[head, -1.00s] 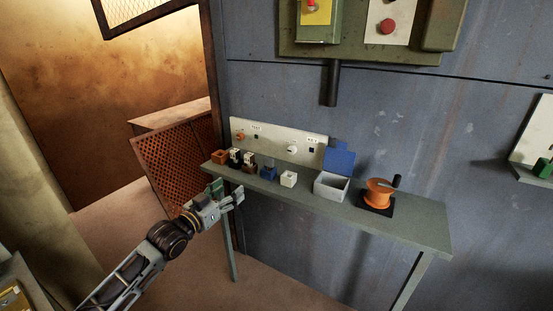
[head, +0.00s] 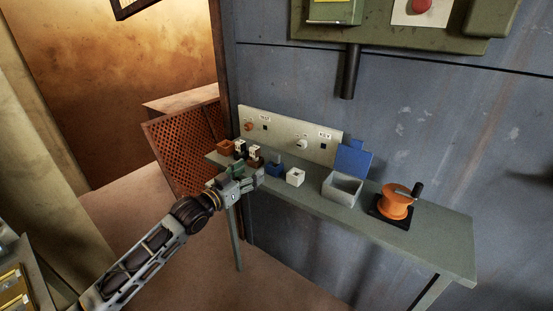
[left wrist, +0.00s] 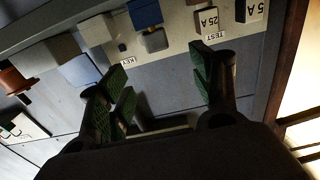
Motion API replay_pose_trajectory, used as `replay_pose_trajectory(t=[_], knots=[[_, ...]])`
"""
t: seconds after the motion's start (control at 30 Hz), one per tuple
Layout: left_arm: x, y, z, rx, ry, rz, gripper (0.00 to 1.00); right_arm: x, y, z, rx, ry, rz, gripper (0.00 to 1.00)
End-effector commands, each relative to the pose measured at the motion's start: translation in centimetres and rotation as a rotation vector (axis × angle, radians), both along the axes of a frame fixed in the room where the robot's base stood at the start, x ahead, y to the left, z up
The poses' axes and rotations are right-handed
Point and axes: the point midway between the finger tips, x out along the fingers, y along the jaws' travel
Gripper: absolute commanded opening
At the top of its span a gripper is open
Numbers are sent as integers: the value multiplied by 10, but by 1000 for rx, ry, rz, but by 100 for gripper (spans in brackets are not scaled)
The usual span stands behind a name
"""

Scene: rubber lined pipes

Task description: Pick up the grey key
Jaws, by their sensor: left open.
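A small grey piece (head: 274,158), which looks like the grey key, stands up from a blue block (head: 274,170) on the narrow shelf. In the left wrist view the blue block (left wrist: 145,12) is at the top, with a grey piece (left wrist: 155,40) beside it; its shape is too dark to be sure. My left gripper (head: 250,177) is at the shelf's front edge, just left of the blue block. In the left wrist view its green-padded fingers (left wrist: 157,72) are spread apart with nothing between them. My right gripper is not in view.
Left of the blue block are an orange block (head: 225,146) and dark blocks with white tops (head: 254,153). Right of it are a white cube (head: 295,178), an open blue-lidded box (head: 342,188) and an orange crank drum (head: 396,203). A labelled panel (head: 285,136) stands behind.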

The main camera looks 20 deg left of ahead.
Motion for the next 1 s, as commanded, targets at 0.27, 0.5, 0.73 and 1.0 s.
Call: replay_pose_trajectory(t=[0.27, 0.5, 0.73, 1.0], knots=[[1, 0, 0, 0, 0, 0, 64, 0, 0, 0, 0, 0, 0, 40], [10, -3, 0, 0, -1, 1, 64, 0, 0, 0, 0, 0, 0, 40], [23, -8, 1, -1, -1, 0, 64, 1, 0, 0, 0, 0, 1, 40], [40, -14, 0, -1, -1, 1, 64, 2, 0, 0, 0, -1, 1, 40]])
